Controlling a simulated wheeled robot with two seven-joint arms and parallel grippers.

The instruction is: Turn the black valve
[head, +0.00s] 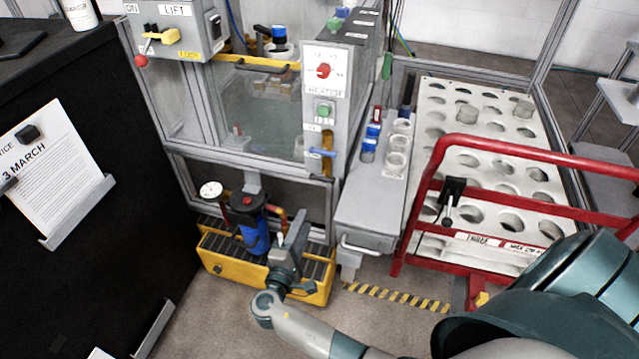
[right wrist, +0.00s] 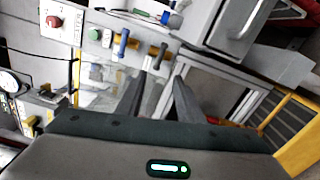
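The black valve handle (head: 320,179) is at the bottom of the grey control panel, below a blue valve handle (head: 322,153) on a yellow pipe (head: 328,142). In the right wrist view a dark handle (right wrist: 163,50), which looks like the black valve, is just beyond the fingertips, beside the blue handle (right wrist: 122,44). My right gripper (head: 290,241) is below and left of the valve in the head view, with nothing between its fingers. In the right wrist view my right gripper (right wrist: 161,77) has its two fingers apart. My left gripper is not in view.
A yellow-edged platform (head: 318,297) with a blue pump unit (head: 254,232) is close to my right gripper. A grey cabinet (head: 372,215) stands right of the panel, and a red rail frame (head: 520,150) is farther right. A black board (head: 90,200) fills the left.

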